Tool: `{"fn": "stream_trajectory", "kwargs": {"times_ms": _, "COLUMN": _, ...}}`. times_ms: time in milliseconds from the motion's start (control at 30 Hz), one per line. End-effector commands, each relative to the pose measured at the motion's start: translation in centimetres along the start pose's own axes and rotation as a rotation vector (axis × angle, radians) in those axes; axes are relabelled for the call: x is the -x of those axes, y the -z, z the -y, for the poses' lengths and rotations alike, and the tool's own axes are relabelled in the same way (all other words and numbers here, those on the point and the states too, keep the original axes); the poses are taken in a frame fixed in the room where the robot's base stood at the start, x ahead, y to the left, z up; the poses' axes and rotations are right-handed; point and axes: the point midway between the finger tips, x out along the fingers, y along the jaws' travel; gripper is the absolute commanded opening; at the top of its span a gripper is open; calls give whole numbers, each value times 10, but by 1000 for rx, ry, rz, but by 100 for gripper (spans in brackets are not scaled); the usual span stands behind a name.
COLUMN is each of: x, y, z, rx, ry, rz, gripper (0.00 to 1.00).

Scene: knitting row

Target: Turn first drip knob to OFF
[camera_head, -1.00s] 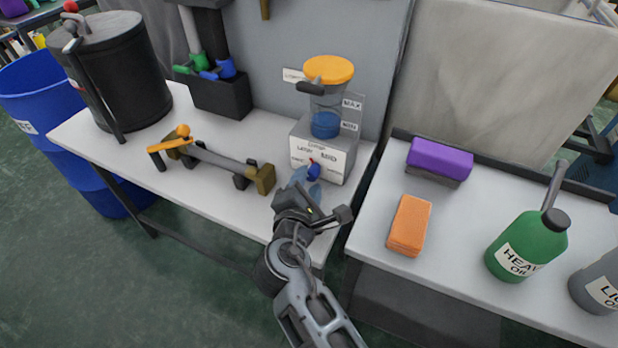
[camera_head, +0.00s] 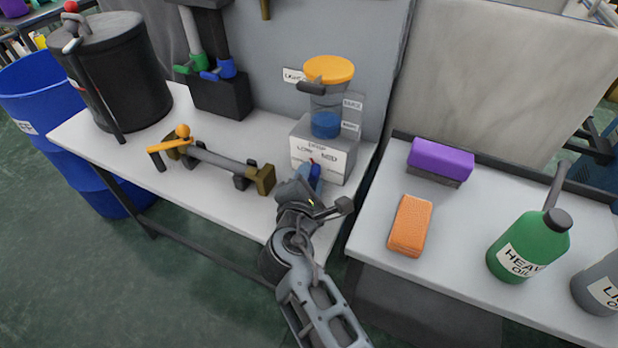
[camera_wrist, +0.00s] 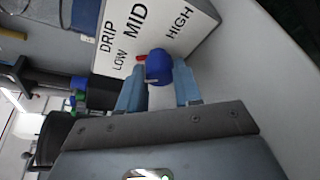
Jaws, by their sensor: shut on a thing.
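The drip knob (camera_wrist: 158,66) is blue with a red pointer (camera_wrist: 141,58), on a white-fronted drip unit (camera_head: 335,162). In the wrist view the pointer points toward the panel between the LOW and MID labels. DRIP and HIGH also show there; I see no OFF label. My gripper (camera_wrist: 159,88) has its light-blue fingers on both sides of the knob and is shut on it. In the head view my gripper (camera_head: 312,180) reaches the front of the unit and hides most of the knob.
A clear reservoir with blue liquid and a yellow lid (camera_head: 328,69) tops the unit. A brass-ended bar with an orange handle (camera_head: 170,145) lies left. On the right table are an orange block (camera_head: 409,226), a purple block (camera_head: 440,157) and a green oil can (camera_head: 527,246).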

Motion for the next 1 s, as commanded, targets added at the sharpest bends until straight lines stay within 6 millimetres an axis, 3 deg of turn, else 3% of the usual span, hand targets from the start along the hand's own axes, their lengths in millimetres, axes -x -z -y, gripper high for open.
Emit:
{"fn": "stream_trajectory", "kwargs": {"times_ms": 367, "x": 1, "y": -3, "z": -3, "rx": 96, "ry": 39, "rz": 3, "gripper": 3}}
{"fn": "stream_trajectory", "kwargs": {"times_ms": 1000, "x": 1, "y": -2, "z": -4, "rx": 629, "ry": 235, "rz": 21, "gripper": 3}}
